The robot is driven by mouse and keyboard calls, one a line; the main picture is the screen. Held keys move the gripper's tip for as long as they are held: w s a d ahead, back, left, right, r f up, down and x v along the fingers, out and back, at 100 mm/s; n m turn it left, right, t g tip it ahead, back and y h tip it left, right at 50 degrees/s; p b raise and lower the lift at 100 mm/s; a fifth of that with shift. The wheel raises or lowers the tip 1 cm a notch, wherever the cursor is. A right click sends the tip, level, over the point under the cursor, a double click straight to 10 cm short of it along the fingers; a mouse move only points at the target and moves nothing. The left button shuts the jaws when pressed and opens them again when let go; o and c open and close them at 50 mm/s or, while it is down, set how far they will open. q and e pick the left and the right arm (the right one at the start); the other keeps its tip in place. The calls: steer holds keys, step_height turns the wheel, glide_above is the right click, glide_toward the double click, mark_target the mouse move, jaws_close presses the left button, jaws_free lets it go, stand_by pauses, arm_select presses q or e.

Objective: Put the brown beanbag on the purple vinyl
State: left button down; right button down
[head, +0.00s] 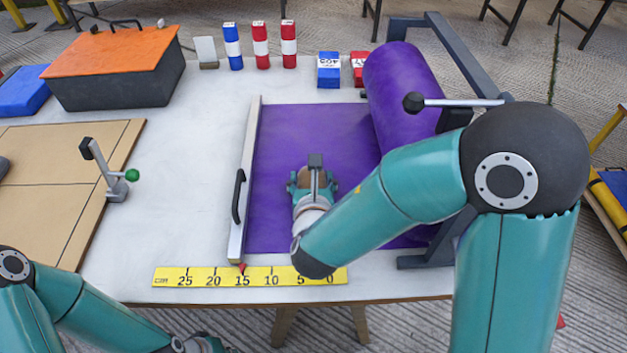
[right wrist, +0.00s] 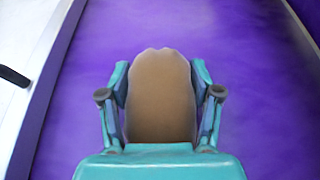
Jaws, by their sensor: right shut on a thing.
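The brown beanbag (right wrist: 160,95) fills the space between the fingers of my right gripper (right wrist: 160,92) in the right wrist view. The gripper is shut on it. In the head view my right gripper (head: 312,180) is over the middle of the purple vinyl (head: 285,125) and mostly hides the beanbag. I cannot tell whether the beanbag touches the vinyl. The vinyl lies flat on the white table and runs up to a thick purple roll. Only part of my left gripper (head: 203,345) shows at the bottom edge; its fingers are not clear.
A metal bar (head: 245,170) with a black handle lies along the vinyl's left edge. A yellow ruler (head: 215,276) lies in front. The purple roll (head: 402,95) sits in a grey frame (head: 465,55). A clamp (head: 108,175) with a green knob stands left; cans (head: 260,45) stand behind.

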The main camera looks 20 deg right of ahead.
steer(key=shift+f, duration=0.1)
steer(key=shift+c, duration=1.1)
jaws_free()
